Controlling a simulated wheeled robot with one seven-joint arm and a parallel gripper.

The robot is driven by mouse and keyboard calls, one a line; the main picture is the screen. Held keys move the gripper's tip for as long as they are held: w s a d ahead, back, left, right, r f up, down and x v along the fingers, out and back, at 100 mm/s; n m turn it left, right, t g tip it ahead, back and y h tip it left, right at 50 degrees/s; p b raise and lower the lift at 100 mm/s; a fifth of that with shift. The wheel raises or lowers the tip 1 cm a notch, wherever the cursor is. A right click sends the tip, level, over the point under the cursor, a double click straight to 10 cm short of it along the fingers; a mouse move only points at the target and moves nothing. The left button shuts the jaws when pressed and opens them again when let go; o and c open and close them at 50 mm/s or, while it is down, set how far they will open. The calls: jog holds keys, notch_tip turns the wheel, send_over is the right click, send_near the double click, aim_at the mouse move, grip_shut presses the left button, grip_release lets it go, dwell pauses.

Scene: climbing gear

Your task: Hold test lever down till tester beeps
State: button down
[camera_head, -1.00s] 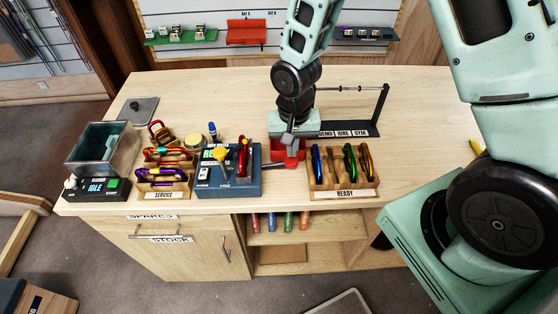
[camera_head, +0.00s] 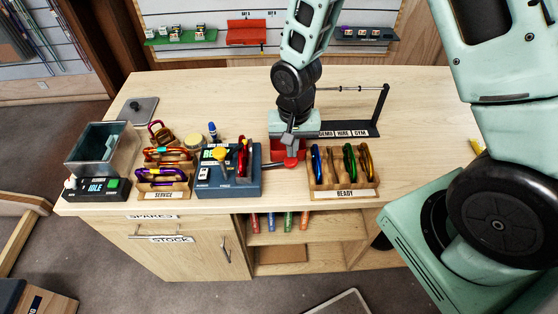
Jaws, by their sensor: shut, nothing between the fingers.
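The tester is a blue-grey box (camera_head: 246,188) near the front edge of the counter, with a small green display, a yellow knob and a red-and-dark carabiner on it. Its test lever (camera_head: 275,165) sticks out to the right and ends in a red tip (camera_head: 291,162). My gripper (camera_head: 289,150) points down, shut and empty, right over the red tip. Whether the fingers touch the tip cannot be told. A red object (camera_head: 303,152) behind is partly hidden by my gripper.
A READY rack (camera_head: 343,193) of carabiners stands close on the right. A SERVICE rack (camera_head: 164,195) and a box marked IDLE (camera_head: 95,189) stand left. A dark stand (camera_head: 378,112) with a horizontal rod is behind right. The back left of the counter is mostly clear.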

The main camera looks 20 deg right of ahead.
aim_at(291, 160)
jog(key=shift+f, duration=0.2)
jog(key=shift+f+b, duration=2.2)
jog(key=shift+f, duration=0.3)
jog(key=shift+r, duration=0.1)
notch_tip(291, 160, up, 10)
jog(key=p, duration=0.8)
jog(key=shift+f, duration=0.25)
